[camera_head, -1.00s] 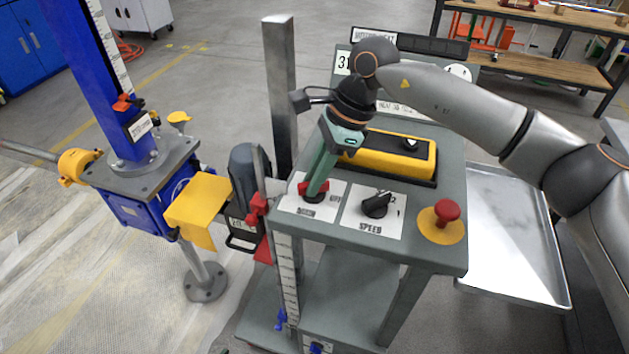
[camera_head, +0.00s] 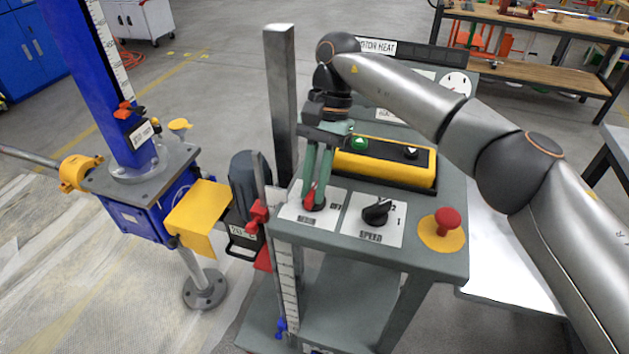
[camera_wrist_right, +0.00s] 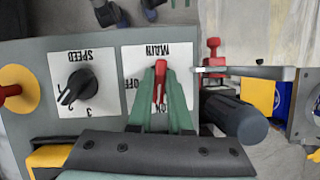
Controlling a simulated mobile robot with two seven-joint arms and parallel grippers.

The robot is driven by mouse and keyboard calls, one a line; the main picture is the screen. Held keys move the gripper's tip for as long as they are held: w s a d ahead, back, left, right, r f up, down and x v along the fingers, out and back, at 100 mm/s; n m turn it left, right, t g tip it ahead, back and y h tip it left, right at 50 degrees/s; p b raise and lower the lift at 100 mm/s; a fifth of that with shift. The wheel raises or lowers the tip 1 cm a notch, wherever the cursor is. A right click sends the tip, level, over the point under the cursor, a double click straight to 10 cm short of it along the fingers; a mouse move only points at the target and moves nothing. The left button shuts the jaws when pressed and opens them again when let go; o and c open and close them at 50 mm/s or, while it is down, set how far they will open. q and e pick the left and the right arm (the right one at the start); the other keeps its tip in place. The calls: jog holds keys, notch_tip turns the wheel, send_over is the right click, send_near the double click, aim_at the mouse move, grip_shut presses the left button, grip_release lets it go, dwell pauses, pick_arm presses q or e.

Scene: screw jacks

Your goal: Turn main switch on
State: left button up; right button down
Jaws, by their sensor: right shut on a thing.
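The main switch is a red knob (camera_head: 311,200) on a white plate marked MAIN (camera_head: 290,211) with an OFF mark to its right, at the console's front left. In the right wrist view the red knob (camera_wrist_right: 161,70) stands upright in the picture, not toward the OFF mark at its left; part of an ON mark shows below it. My right gripper (camera_head: 315,197) reaches down from above, its green fingers shut on the knob, one on each side. The fingers also show in the right wrist view (camera_wrist_right: 160,80) and hide part of the plate. My left gripper is not in view.
Beside the main switch are a black speed knob (camera_head: 376,212) and a red mushroom button (camera_head: 447,220) on a yellow disc. A yellow button box (camera_head: 383,164) lies behind. A steel post (camera_head: 282,100) and a blue screw jack (camera_head: 130,205) stand to the left.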

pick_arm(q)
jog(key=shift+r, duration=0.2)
pick_arm(e)
jog(key=shift+r+n, duration=0.1)
jog(key=shift+n, duration=0.5)
jog(key=shift+n+h, duration=0.3)
jog(key=shift+h, duration=0.1)
jog(key=c, duration=0.8)
grip_release()
jog(key=shift+c, duration=0.2)
